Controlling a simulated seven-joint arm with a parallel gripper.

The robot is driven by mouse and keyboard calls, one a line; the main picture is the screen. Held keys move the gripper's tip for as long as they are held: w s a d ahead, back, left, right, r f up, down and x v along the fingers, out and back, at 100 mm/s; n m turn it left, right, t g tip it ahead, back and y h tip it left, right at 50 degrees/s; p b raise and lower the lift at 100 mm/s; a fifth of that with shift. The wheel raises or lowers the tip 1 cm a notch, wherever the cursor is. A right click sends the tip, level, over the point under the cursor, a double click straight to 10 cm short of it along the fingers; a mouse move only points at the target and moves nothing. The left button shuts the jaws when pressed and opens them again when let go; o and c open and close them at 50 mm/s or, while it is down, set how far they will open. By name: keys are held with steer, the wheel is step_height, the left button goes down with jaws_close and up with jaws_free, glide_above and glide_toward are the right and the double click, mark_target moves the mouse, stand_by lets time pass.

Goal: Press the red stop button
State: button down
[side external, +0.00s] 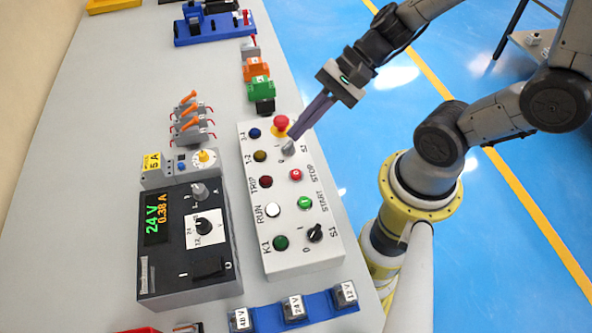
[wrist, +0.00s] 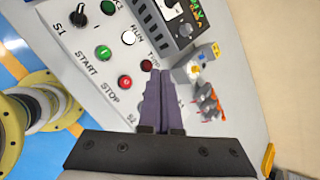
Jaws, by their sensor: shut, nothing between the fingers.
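The red stop button (side external: 296,175) is a small round button labelled STOP on the top of a light grey control box (side external: 311,262). It also shows in the wrist view (wrist: 125,82), left of my fingers. My gripper (side external: 293,137) is shut and empty, its purple fingers slanting down over the far end of the box. In the side view the fingertips appear beside the S2 knob (side external: 288,147), farther along the box than the stop button. I cannot tell how high they are or whether they touch the knob.
A red mushroom button (side external: 281,122) on a yellow base stands close to my fingertips. The green START button (side external: 305,202) and dark red TRIP lamp (side external: 265,182) are near the stop button. A dark power supply (side external: 187,268) and a breaker row (side external: 190,125) stand left of the box.

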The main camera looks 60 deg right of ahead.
steer(key=shift+f, duration=0.1)
steer(key=shift+f, duration=4.3)
steer(key=shift+f, duration=0.1)
steer(key=shift+f, duration=0.3)
steer(key=shift+f, duration=0.4)
steer(key=shift+r, duration=0.85)
steer(key=shift+r, duration=2.5)
